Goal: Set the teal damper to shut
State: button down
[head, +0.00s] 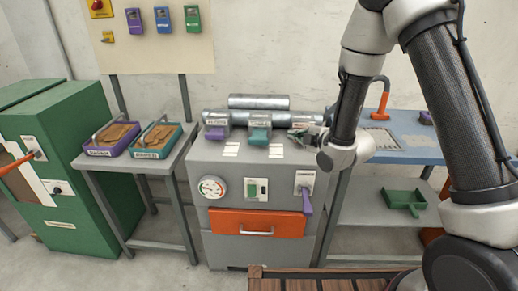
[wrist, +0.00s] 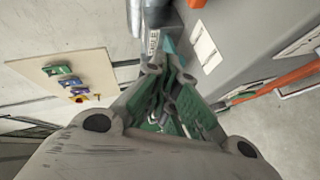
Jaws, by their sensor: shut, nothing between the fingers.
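The teal damper (head: 259,136) is a teal lever with a grey labelled head, on top of the grey machine (head: 250,174) in the head view. My gripper (head: 297,134) is shut and empty just right of it, low over the machine top. In the wrist view my gripper's fingertips (wrist: 165,70) point toward a small part of the teal damper (wrist: 168,43), mostly hidden behind them. I cannot tell whether they touch. Which setting the damper is at is not readable.
A purple damper (head: 216,133) sits left of the teal one. Metal pipes (head: 258,102) run behind both. The machine front has a gauge (head: 211,187), an orange drawer (head: 256,223) and a purple-handled lever (head: 306,198). A side table (head: 135,166) holds two trays.

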aim_at(258, 142)
jog(key=s+a+f+n+t+y, duration=0.1)
jog(key=s+a+f+n+y, duration=0.3)
jog(key=s+a+f+n, duration=0.4)
jog(key=w+a, duration=0.2)
jog(key=w, duration=0.1)
jog(key=w+a+m, duration=0.1)
jog(key=w, duration=0.2)
jog(key=w+a+m, duration=0.1)
jog(key=w+a, duration=0.1)
jog(key=w, duration=0.1)
jog(key=shift+a+f, duration=0.2)
jog(key=shift+a, duration=0.1)
jog(key=shift+w+d, duration=0.2)
jog(key=shift+w, duration=1.55)
jog(key=w, duration=0.3)
jog(key=shift+w+d, duration=0.1)
jog(key=shift+w, duration=0.05)
jog(key=shift+r, duration=0.1)
